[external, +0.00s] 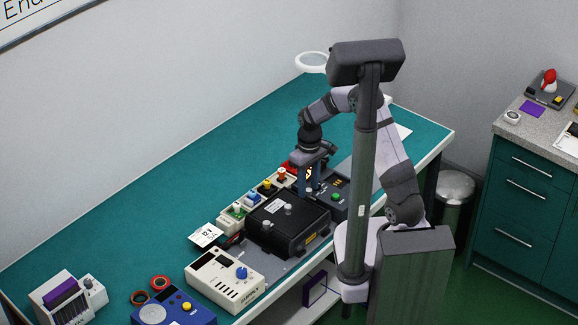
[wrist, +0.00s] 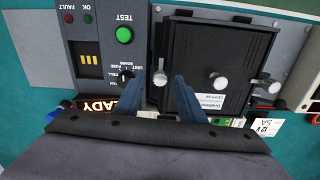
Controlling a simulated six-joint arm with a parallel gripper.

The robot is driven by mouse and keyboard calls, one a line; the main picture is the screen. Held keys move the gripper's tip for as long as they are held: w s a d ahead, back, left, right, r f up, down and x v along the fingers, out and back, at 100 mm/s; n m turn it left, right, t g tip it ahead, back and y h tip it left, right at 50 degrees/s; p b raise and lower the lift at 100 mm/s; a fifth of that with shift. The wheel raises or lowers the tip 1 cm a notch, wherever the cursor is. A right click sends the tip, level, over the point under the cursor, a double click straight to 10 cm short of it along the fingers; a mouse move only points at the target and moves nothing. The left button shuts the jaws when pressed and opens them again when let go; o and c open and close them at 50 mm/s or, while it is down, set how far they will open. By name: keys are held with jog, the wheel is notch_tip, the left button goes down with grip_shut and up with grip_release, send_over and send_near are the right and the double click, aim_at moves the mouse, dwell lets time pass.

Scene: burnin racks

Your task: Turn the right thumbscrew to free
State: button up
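The black box (wrist: 240,48) carries silver knobs on top. In the wrist view the thumbscrew (wrist: 160,78) at its left edge lies between my fingertips; its long grip points up and down the picture. A round knob (wrist: 217,80) sits mid-box and another thumbscrew (wrist: 272,86), with its arm lying sideways, is at the far edge. My gripper (wrist: 160,76) is open, with one blue finger on each side of the first thumbscrew; I cannot tell whether they touch it. In the external view my gripper (external: 309,180) points down at the right end of the black box (external: 285,225), hiding that thumbscrew.
A grey test panel (wrist: 95,45) with a green button (wrist: 124,35), two lamps and a black selector knob (wrist: 126,76) adjoins the box. A lit READY display (wrist: 98,105) is near my gripper. A cream meter (external: 225,278) stands left of the box. The teal bench behind is mostly clear.

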aim_at(309, 190)
jog(key=shift+r+b, duration=1.15)
jog(key=shift+r, duration=2.55)
jog(key=shift+w+a, duration=0.1)
jog(key=shift+w, duration=0.1)
jog(key=shift+m, duration=0.7)
jog(key=s+f, duration=0.1)
jog(key=s+d+f, duration=0.1)
jog(key=f, duration=0.2)
jog(key=shift+s+d+f, duration=0.3)
jog(key=shift+s+f, duration=0.1)
jog(key=s+d+f+m+g, duration=0.1)
jog(key=s+d+f+m, duration=0.25)
jog(key=s+d, duration=1.15)
jog(key=w+d+r+m+t, duration=0.1)
jog(key=w+d+r+m, duration=0.2)
jog(key=d, duration=0.2)
jog(key=shift+r, duration=0.15)
